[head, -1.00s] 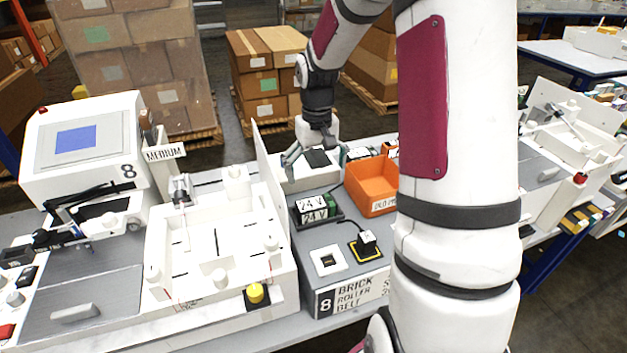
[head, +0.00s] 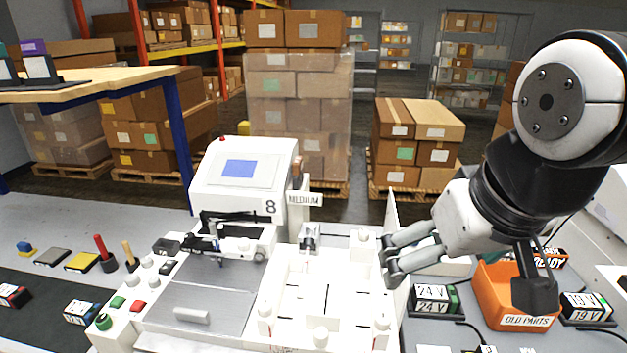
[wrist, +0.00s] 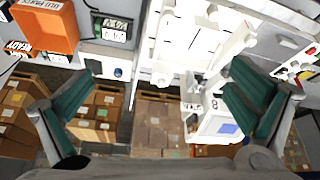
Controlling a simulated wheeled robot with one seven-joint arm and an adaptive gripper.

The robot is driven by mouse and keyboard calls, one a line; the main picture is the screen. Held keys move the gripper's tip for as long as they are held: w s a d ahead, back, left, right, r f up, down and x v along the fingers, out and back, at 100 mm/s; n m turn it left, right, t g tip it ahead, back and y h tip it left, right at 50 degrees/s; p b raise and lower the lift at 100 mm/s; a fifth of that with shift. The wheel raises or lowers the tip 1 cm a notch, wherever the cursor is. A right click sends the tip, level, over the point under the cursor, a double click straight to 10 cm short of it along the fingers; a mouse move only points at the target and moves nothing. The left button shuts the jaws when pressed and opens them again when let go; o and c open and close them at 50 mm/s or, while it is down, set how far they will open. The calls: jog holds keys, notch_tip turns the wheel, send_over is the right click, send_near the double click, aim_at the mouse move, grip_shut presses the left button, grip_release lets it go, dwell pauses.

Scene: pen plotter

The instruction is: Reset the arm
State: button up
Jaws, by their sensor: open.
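My gripper (head: 388,258) is at the right of centre in the head view, pointing left. It sits in front of the white upright panel at the right edge of the plotter (head: 300,320); contact cannot be told. In the wrist view my gripper (wrist: 155,85) has its green-padded fingers spread wide, with nothing between them. My arm is bent, and its large round joint fills the upper right of the head view. The pen plotter shows a white machine box (head: 240,185) with a blue screen and the number 8.
An orange bin (head: 490,290) marked OLD PARTS stands right of the plotter, partly behind my arm. Black 24 V blocks (head: 432,298) lie beside it. Buttons (head: 117,302) and a red-handled tool (head: 103,252) are at left. Stacked boxes (head: 415,145) stand on the floor behind.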

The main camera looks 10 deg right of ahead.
jog(key=shift+s+a, duration=0.25)
jog(key=shift+s, duration=0.3)
jog(key=shift+s+a, duration=0.2)
jog(key=shift+s, duration=0.3)
